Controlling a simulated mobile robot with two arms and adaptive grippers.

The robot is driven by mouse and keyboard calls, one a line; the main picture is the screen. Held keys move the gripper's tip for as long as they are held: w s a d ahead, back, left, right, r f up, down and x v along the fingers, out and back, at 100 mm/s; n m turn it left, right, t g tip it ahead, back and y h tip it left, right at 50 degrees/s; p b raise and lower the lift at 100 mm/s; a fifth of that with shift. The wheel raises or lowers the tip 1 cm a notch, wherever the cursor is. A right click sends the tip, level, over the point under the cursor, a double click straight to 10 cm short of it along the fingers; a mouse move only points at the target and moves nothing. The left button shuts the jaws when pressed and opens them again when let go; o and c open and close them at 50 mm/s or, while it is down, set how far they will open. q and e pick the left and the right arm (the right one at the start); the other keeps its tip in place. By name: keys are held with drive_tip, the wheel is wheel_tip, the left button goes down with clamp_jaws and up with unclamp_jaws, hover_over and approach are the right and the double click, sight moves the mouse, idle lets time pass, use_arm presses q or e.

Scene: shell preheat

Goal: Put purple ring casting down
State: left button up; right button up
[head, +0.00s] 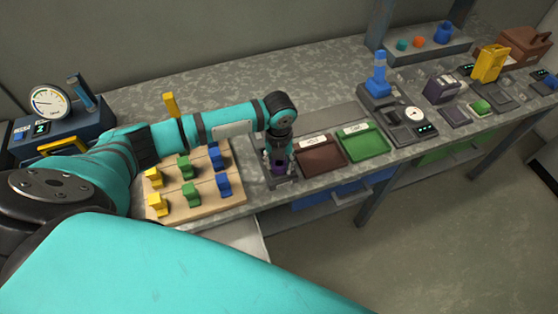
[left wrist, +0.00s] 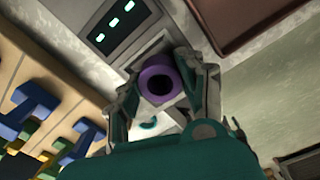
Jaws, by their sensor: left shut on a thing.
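The purple ring casting (left wrist: 146,83) sits between the fingertips of my left gripper (left wrist: 163,90) in the left wrist view, its dark hole facing the camera. In the head view my left gripper (head: 278,163) points down, shut on the ring, of which only a little purple (head: 278,170) shows. Below the ring is a grey device (left wrist: 88,22) with several lit displays and a pale square plate. I cannot tell whether the ring touches the plate. My right gripper is not in view.
A wooden board (head: 205,207) with yellow, green and blue pieces stands left of the gripper. A brown tray (head: 322,158) and a green tray (head: 366,146) lie to its right. A gauge unit (head: 50,103) is at far left. The bench behind is mostly clear.

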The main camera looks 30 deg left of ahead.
use_arm(q)
drive_tip(key=shift+f, duration=0.3)
drive_tip(key=shift+s+f, duration=0.3)
drive_tip(key=shift+s, duration=0.05)
drive_tip(key=o, duration=1.2)
drive_tip(key=shift+w+f, duration=0.15)
drive_tip(key=shift+f, duration=0.1)
drive_tip(key=shift+r, duration=0.2)
drive_tip(key=r+b, duration=0.1)
drive_tip(key=r, duration=1.2)
drive_tip(key=shift+w+r, duration=0.2)
